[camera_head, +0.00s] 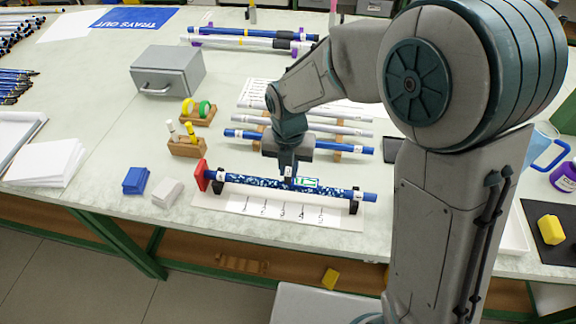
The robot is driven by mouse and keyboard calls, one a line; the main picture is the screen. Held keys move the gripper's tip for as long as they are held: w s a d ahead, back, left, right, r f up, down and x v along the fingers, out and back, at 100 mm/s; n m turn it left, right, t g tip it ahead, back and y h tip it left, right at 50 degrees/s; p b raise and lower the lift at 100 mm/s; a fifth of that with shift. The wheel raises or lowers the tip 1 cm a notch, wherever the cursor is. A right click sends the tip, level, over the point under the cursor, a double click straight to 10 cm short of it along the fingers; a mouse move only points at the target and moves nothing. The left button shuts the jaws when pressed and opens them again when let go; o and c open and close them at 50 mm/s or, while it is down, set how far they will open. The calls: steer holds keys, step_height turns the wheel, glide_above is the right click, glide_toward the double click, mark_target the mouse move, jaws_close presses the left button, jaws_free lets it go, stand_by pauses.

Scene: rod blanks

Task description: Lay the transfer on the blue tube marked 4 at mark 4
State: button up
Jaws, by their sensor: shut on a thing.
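A blue tube with pale speckles (258,184) lies in a holder against a red end stop (202,175). It carries small white labels near both ends, too small to read surely. In front of it a white board (340,218) bears marks 1 to 5, with mark 4 (301,212) right of the middle. The transfer (306,182), a small white piece with green edging, is at the tube's upper side, roughly above marks 3 to 4. My gripper (290,181) points down at the transfer's left part and is shut on it. Its fingertips are small and partly hidden.
Behind, a rack holds another blue tube (325,146) and pale rods (330,128). Left are a wooden block with yellow and white pens (188,146), tape rolls (196,109), a grey box (168,72), and blue (136,180) and white blocks (167,192). My arm covers the right side.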

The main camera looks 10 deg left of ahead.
steer(key=shift+f+b, duration=0.4)
steer(key=shift+f, duration=0.25)
stand_by(1.7)
steer(key=shift+r, duration=0.1)
steer(key=shift+r+p, duration=2.95)
steer(key=shift+r, duration=0.5)
